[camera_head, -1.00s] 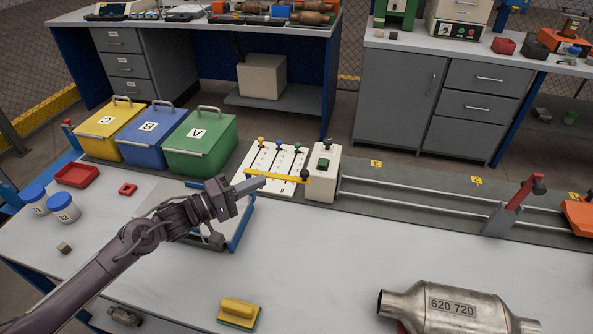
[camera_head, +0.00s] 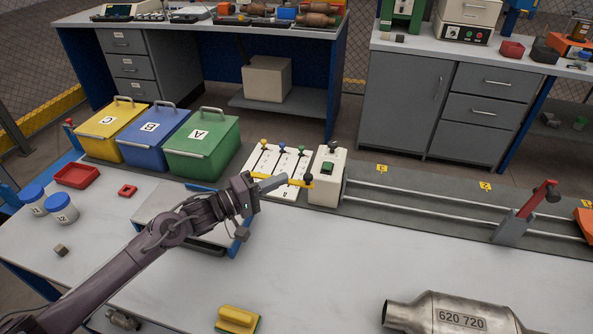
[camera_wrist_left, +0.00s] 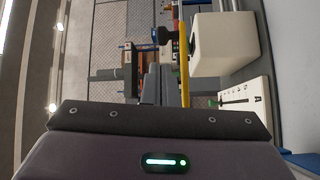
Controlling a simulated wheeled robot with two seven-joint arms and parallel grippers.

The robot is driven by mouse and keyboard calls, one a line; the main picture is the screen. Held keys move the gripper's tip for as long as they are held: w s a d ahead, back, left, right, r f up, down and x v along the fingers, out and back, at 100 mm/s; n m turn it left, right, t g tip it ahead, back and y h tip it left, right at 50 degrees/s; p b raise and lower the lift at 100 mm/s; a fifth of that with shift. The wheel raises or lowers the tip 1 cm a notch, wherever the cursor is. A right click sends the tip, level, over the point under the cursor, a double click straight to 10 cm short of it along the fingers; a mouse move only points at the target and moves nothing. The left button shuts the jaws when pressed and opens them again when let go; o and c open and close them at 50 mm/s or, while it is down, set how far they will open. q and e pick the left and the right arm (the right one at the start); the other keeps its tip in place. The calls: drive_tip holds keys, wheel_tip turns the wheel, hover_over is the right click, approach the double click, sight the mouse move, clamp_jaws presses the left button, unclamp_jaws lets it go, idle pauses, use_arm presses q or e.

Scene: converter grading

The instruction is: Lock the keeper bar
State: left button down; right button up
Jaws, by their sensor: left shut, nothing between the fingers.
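The yellow keeper bar (camera_head: 299,183) lies across the white slotted panel (camera_head: 258,160), its right end with a dark knob (camera_head: 308,178) by the white box (camera_head: 328,180) with a green button. My left gripper (camera_head: 284,179) is shut and empty. In the head view its fingertips overlap the bar and hide part of it; I cannot tell whether they touch. In the left wrist view the shut fingers (camera_wrist_left: 151,88) are just left of the bar (camera_wrist_left: 184,75), with the dark knob (camera_wrist_left: 163,35) ahead of them. My right gripper is not in view.
Lidded bins, yellow (camera_head: 117,135), blue (camera_head: 153,140) and green (camera_head: 201,147), stand left of the panel. Rails (camera_head: 420,200) with a red-handled clamp (camera_head: 520,220) run right. A metal converter (camera_head: 450,314) lies at the front right.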

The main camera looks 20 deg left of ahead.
sight(296, 180)
use_arm(q)
drive_tip(key=x, duration=0.5)
drive_tip(key=shift+w+d+p, duration=0.15)
drive_tip(key=shift+w+p, duration=0.05)
drive_tip(key=shift+p, duration=0.1)
drive_tip(key=shift+s, duration=0.1)
